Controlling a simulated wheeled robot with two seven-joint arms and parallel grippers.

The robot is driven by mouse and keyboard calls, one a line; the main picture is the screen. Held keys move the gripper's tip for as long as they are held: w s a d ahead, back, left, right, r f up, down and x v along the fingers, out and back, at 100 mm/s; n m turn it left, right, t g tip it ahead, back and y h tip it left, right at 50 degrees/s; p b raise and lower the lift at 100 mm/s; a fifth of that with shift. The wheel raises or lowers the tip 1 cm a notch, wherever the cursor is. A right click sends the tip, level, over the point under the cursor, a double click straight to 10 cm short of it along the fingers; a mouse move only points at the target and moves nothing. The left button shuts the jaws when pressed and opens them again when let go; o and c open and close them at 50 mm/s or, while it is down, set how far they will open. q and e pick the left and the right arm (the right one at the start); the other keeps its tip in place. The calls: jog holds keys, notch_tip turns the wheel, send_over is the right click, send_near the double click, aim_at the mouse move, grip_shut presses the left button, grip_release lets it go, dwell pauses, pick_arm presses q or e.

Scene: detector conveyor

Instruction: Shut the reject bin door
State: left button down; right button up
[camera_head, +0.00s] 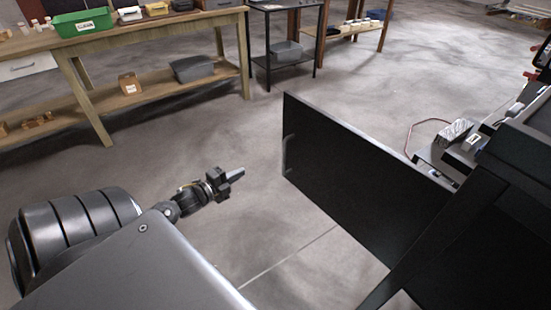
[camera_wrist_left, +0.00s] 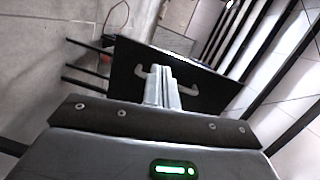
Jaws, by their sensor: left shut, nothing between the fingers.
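The reject bin door is a flat black panel (camera_head: 360,185) that stands swung out from the dark machine at the right in the head view. A grey bar handle (camera_head: 287,155) is on its left part. My left gripper (camera_head: 238,174) is shut and empty, apart from the door and to the left of it. In the left wrist view the shut fingers (camera_wrist_left: 160,85) point toward the door (camera_wrist_left: 205,88), and the handle (camera_wrist_left: 190,87) shows behind them. My right gripper is not in view.
A wooden workbench (camera_head: 150,43) with a green bin (camera_head: 84,24) stands at the back left. A black side table (camera_head: 290,8) stands behind the door. Small equipment (camera_head: 455,130) lies behind the door at the right. The floor between bench and door is clear.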

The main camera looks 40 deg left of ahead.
pick_arm(q)
jog(key=w+d+r+m, duration=0.1)
jog(key=w+d+r, duration=0.1)
jog(key=w, duration=0.5)
jog(key=w+d+r+m+h, duration=0.1)
jog(key=w+d+r, duration=0.1)
jog(key=w, duration=0.5)
jog(key=shift+w+d+t+h+b, duration=0.15)
jog(key=shift+w+t+h+b, duration=0.15)
jog(key=shift+t+b, duration=0.15)
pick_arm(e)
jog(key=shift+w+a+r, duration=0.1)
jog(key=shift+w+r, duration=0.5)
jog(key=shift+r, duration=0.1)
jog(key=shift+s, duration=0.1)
